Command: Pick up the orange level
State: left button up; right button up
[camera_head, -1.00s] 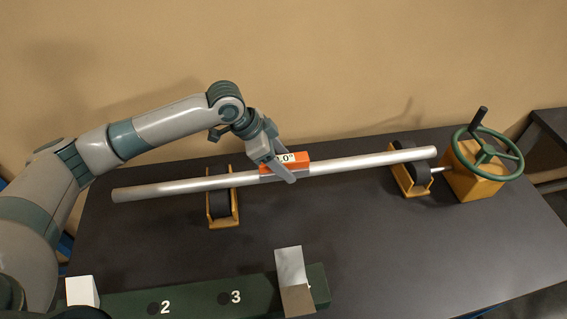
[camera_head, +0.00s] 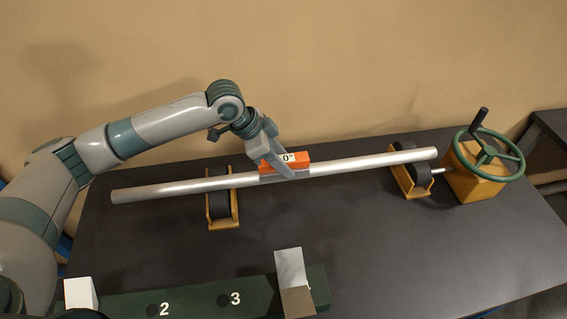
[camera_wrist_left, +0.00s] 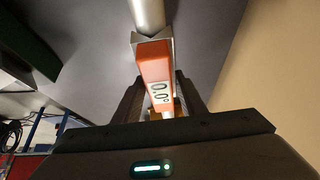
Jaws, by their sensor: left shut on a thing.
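The orange level (camera_head: 298,160) sits on top of the long silver tube (camera_head: 358,165), near its middle. Its white display reads 0.0° in the left wrist view (camera_wrist_left: 153,62). My left gripper (camera_head: 280,168) is shut on the level, with one finger across its near side and the level between the fingers in the wrist view. The level's base appears at the tube; I cannot tell whether it touches it. My right gripper does not show.
The tube rests on two yellow roller stands, left (camera_head: 222,208) and right (camera_head: 411,181). A yellow box with a green handwheel (camera_head: 487,153) stands at the right end. A green numbered block (camera_head: 190,299) with a metal plate (camera_head: 292,270) lies in front. The dark table (camera_head: 400,245) is clear at front right.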

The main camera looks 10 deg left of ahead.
aim_at(289, 157)
pick_arm(q)
notch_tip(289, 157, up, 4)
jog(key=shift+w+f+b, duration=0.1)
jog(key=shift+f+b, duration=0.1)
jog(key=shift+b, duration=0.65)
jog(key=s+d+r+b, duration=0.3)
jog(key=d+r, duration=0.4)
jog(key=d, duration=0.3)
jog(key=shift+s+d+r, duration=0.25)
jog(key=shift+s+d, duration=0.15)
jog(key=shift+s, duration=0.45)
